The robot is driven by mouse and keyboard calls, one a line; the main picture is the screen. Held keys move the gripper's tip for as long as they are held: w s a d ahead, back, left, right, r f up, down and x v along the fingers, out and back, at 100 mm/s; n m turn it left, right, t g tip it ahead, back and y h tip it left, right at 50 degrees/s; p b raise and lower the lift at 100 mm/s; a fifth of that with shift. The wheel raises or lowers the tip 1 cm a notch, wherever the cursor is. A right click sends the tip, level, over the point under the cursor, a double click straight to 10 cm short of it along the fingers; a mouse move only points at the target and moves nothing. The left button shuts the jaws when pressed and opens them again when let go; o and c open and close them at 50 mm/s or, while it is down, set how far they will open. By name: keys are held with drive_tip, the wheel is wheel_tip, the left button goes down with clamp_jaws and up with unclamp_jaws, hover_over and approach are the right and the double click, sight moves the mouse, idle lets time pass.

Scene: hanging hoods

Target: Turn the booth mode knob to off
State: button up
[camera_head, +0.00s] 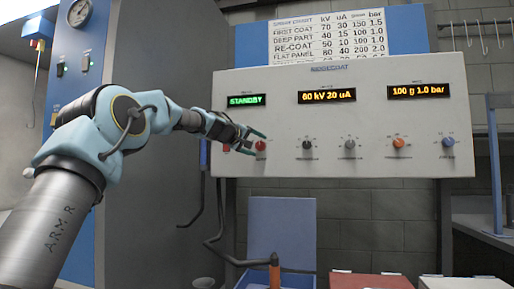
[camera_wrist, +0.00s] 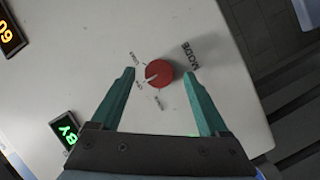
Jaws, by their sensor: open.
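The red mode knob (camera_wrist: 159,73) sits on the pale control panel, with "MODE" printed beside it and small position labels around it. Its white pointer line is visible, but the labels are too small to read surely. In the head view the red knob (camera_head: 261,145) is at the panel's left, just right of my gripper's fingertips. My gripper (camera_wrist: 162,72) is open, its two green fingers on either side of the knob in the wrist view, with gaps to both sides. Contact cannot be seen. In the head view my gripper (camera_head: 252,139) reaches in from the left. A green display (camera_head: 246,100) reads STANDBY.
More knobs follow to the right: black (camera_head: 307,144), grey (camera_head: 350,144), orange (camera_head: 398,143) and blue (camera_head: 448,142). Amber displays (camera_head: 326,96) read 60 kV 20 uA and 100 g 1.0 bar. A settings chart (camera_head: 330,38) stands above. A blue bin (camera_head: 282,225) is below the panel.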

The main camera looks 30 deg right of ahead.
drive_tip(key=b+v, duration=0.4)
drive_tip(key=v, duration=0.6)
